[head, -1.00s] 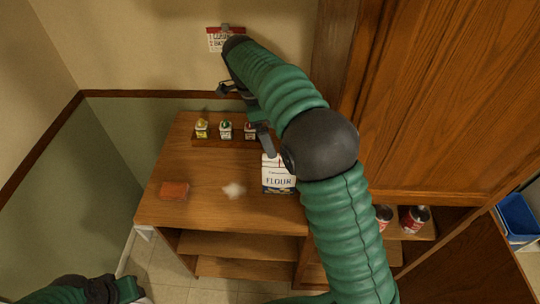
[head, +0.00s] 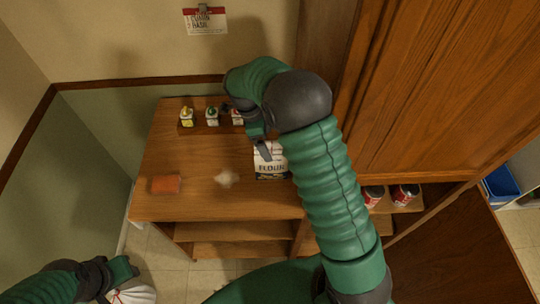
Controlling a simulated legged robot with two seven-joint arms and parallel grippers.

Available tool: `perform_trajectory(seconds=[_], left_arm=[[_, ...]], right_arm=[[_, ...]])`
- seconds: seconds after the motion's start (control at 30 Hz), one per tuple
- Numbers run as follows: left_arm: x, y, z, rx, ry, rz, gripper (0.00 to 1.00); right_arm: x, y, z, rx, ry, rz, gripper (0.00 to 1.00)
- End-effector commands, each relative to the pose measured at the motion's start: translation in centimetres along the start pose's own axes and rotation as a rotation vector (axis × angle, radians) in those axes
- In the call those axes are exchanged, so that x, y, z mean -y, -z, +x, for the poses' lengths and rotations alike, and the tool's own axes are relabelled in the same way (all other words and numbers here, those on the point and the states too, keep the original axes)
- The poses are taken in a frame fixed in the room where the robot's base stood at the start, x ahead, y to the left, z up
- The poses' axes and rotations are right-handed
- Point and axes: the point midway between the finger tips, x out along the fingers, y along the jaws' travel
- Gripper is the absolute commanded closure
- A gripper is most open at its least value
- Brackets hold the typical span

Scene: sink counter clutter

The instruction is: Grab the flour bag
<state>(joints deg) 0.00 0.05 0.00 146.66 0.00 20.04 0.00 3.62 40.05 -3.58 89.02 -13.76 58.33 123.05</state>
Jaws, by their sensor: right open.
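The flour bag (head: 270,168), white with a dark blue lower band and the word FLOUR, stands upright on the wooden counter (head: 200,203). My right gripper (head: 259,140) is open, pointing down at the bag's top left. One grey finger overlaps the bag's top in the picture; I cannot tell whether it touches. My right arm hides the bag's right edge. My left gripper (head: 122,272) is low at the left, away from the counter; its jaws are not clear.
Several small spice containers (head: 212,116) stand on a dark rack behind the bag. An orange-red block (head: 166,184) and a white powdery patch (head: 225,179) lie to the left.

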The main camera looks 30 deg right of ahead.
Motion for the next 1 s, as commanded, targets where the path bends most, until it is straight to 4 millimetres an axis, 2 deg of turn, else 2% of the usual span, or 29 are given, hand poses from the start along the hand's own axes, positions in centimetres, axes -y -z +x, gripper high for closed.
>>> perform_trajectory(seconds=[0.03,0.17,0.37,1.0], left_arm=[[0.0,0.2,-1.0,-0.001,0.0,0.0,0.64],[0.0,0.3,-1.2,-0.001,0.0,0.0,0.64],[0.0,0.2,-1.1,0.0,0.0,0.0,0.64],[0.0,0.2,-1.1,0.0,0.0,0.0,0.64]], right_arm=[[-0.2,0.4,0.4,-0.002,-0.004,0.0,0.06],[-0.1,0.2,2.2,-0.001,0.0,0.001,0.06],[0.1,0.0,2.5,-0.001,0.001,0.0,0.06],[0.1,0.1,2.4,-0.001,0.003,0.0,0.89]])
